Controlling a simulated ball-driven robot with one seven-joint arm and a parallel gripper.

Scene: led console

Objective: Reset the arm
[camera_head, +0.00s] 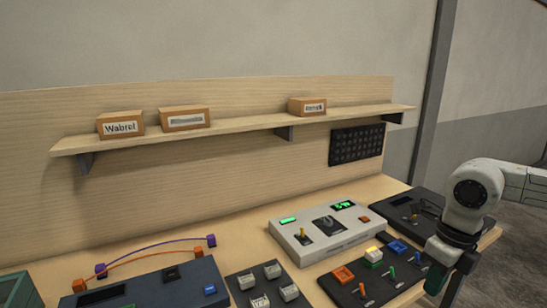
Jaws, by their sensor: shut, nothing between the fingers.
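My arm comes in from the right edge of the head view and bends down over the right part of the bench. My gripper (447,285) points downward at the lower right, just right of a dark panel (335,290) with coloured buttons and small levers. Its fingers are shut with nothing between them, and the tips run close to the bottom edge of the picture. I cannot tell how high it is above the bench.
A white console (335,240) with green displays stands mid-bench. A dark box (410,208) stands behind my gripper. A dark-blue console (160,288) and a black switch plate (268,288) are at the front left. Cardboard boxes (185,118) sit on the shelf (240,127).

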